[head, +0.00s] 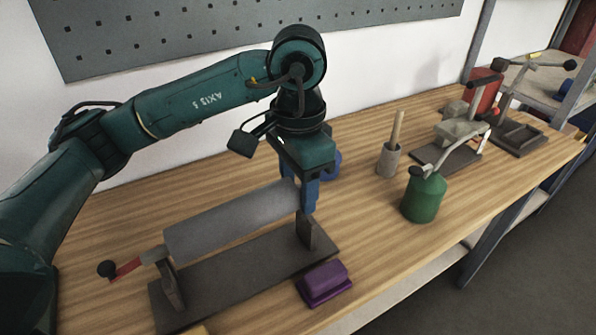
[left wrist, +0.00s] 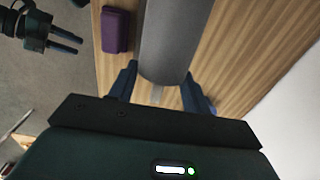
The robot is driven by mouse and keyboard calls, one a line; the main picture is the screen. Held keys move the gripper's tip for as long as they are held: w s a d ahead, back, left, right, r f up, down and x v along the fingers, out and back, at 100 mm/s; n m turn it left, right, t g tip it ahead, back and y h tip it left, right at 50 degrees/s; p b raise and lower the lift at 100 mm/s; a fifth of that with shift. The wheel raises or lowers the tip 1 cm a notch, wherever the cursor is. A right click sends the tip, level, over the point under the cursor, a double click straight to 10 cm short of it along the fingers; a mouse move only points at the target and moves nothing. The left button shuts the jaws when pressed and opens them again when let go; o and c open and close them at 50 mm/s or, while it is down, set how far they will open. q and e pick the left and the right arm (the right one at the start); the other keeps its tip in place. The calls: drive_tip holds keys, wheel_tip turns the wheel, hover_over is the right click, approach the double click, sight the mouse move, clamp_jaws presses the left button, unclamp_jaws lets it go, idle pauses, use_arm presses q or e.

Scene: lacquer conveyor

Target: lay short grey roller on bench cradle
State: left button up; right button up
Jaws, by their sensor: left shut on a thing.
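The grey roller (head: 230,220) lies lengthwise over the dark bench cradle (head: 235,270), at or just above its two end posts; I cannot tell if it touches both. My left gripper (head: 309,198) points down at the roller's right end and is shut on it. In the left wrist view the roller (left wrist: 168,40) runs away between the fingers of my left gripper (left wrist: 160,88), with a thin shaft end below it. A red crank with a black knob (head: 107,268) shows at the roller's left end. My right gripper (left wrist: 66,41) is empty, its fingers apart, over the floor.
A purple block (head: 325,283) lies in front of the cradle's right end. A green can (head: 424,196) and a grey pot with a stick (head: 389,160) stand to the right. A blue thing (head: 332,163) is partly hidden behind my gripper. Hand-lever devices (head: 450,150) stand farther right.

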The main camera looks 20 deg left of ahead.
use_arm(q)
drive_tip(key=shift+s+f, duration=0.15)
drive_tip(key=shift+f, duration=0.25)
drive_tip(key=shift+f+b, duration=0.45)
drive_tip(key=shift+f, duration=0.2)
drive_tip(key=shift+f+b, duration=0.6)
drive_tip(key=shift+f, duration=0.85)
drive_tip(key=shift+f+b, duration=0.5)
drive_tip(key=shift+b, duration=0.1)
drive_tip(key=shift+f+b, duration=0.25)
drive_tip(key=shift+b, duration=0.15)
drive_tip(key=shift+c, duration=1.2)
use_arm(e)
drive_tip(key=shift+w+f+m, duration=0.1)
drive_tip(key=shift+f+m, duration=0.3)
drive_tip(key=shift+f, duration=0.6)
drive_tip(key=shift+f, duration=0.1)
use_arm(q)
drive_tip(key=shift+b, duration=0.4)
use_arm(e)
drive_tip(key=shift+f, duration=0.7)
